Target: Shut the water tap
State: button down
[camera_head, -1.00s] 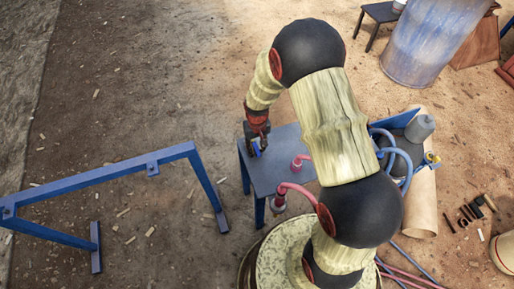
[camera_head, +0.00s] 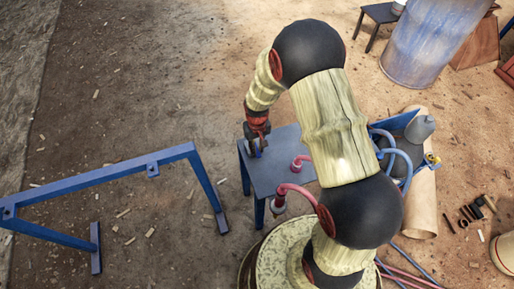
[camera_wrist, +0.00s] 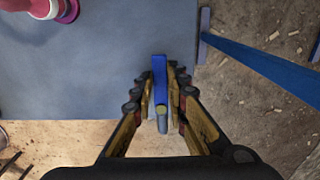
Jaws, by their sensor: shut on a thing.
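The blue handle of the water tap (camera_wrist: 159,72) shows in the wrist view as a narrow upright bar at the edge of the grey-blue table. My gripper (camera_wrist: 161,88) has its two fingers on either side of this handle and is shut on it. In the head view my gripper (camera_head: 257,141) is at the table's far left corner, with a small bit of blue showing below it. The rest of the tap is hidden by the fingers, so I cannot tell how far it is turned.
The small table (camera_head: 268,176) carries pink hoses (camera_head: 297,189) on its right side. A blue metal frame (camera_head: 105,178) stands on the floor to the left, with open ground between. A grey can (camera_head: 420,128) and blue hoses (camera_head: 401,158) are at the right.

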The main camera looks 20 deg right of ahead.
jog(key=shift+d, duration=0.1)
dwell(0.4)
jog(key=n+p, duration=0.1)
jog(key=d+n+p, duration=0.1)
jog(key=n, duration=0.1)
jog(key=shift+w+d+r+n, duration=0.1)
jog(key=shift+d+n, duration=0.15)
jog(key=shift+n, duration=0.05)
jog(key=n, duration=0.1)
jog(key=w+d+n+p, duration=0.1)
jog(key=n, duration=0.1)
jog(key=d+n+p, duration=0.1)
jog(key=n, duration=0.1)
jog(key=shift+w, duration=0.15)
jog(key=n, duration=0.1)
jog(key=w+n+p, duration=0.1)
jog(key=n, duration=0.1)
jog(key=d+n, duration=0.1)
jog(key=n, duration=0.1)
jog(key=shift+w+p, duration=0.3)
jog(key=shift+w, duration=0.05)
jog(key=shift+w+d+n+p, duration=0.15)
jog(key=shift+w+n, duration=0.3)
jog(key=shift+n, duration=0.65)
jog(key=shift+w+n+p, duration=0.2)
jog(key=shift+w+n, duration=0.25)
jog(key=shift+n, duration=0.65)
jog(key=c, duration=1.8)
grip_release()
jog(key=shift+o, duration=0.2)
